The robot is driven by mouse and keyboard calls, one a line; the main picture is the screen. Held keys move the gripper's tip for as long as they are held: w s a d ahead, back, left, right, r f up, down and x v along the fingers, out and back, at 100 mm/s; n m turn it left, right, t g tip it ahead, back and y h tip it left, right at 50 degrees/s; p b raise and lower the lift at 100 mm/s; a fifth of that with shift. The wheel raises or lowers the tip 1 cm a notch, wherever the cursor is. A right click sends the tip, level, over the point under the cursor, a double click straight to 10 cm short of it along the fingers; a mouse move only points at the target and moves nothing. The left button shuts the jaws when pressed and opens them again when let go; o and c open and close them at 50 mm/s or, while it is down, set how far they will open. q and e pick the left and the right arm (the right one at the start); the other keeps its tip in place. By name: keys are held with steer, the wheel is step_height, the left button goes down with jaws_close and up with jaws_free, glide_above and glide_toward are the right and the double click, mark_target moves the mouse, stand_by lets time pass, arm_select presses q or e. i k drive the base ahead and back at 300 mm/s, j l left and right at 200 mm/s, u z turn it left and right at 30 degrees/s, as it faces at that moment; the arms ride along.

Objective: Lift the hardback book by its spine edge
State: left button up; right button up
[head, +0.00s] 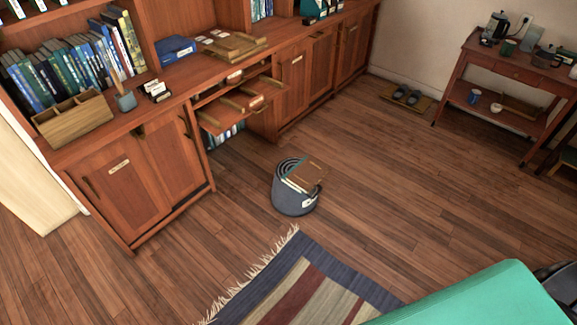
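A brown book-like item (309,174), apparently a hardback, lies flat on top of a round grey step stool (294,202) on the floor. A thin teal and pale edge shows beside it; I cannot tell whether that is a second book. The item overhangs the stool's right side a little. Several upright books (62,75) also stand on the cabinet top at the upper left. Neither of my grippers is in view, and nothing touches the item on the stool.
A wooden cabinet (127,185) with a pulled-out drawer or shelf (240,101) runs along the left and back. A fringed striped rug (306,293) lies in front. A side table (515,75) stands at the upper right. A teal surface (480,300) fills the lower right. Floor around the stool is clear.

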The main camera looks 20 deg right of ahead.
mark_target(305, 176)
steer(key=i+l+u, duration=0.15)
steer(key=l, duration=0.4)
steer(key=i+l+u, duration=0.1)
steer(key=l, duration=0.5)
steer(key=i+l+u, duration=0.15)
steer(key=l, duration=0.45)
steer(key=i+l+u, duration=0.1)
steer(key=l, duration=0.5)
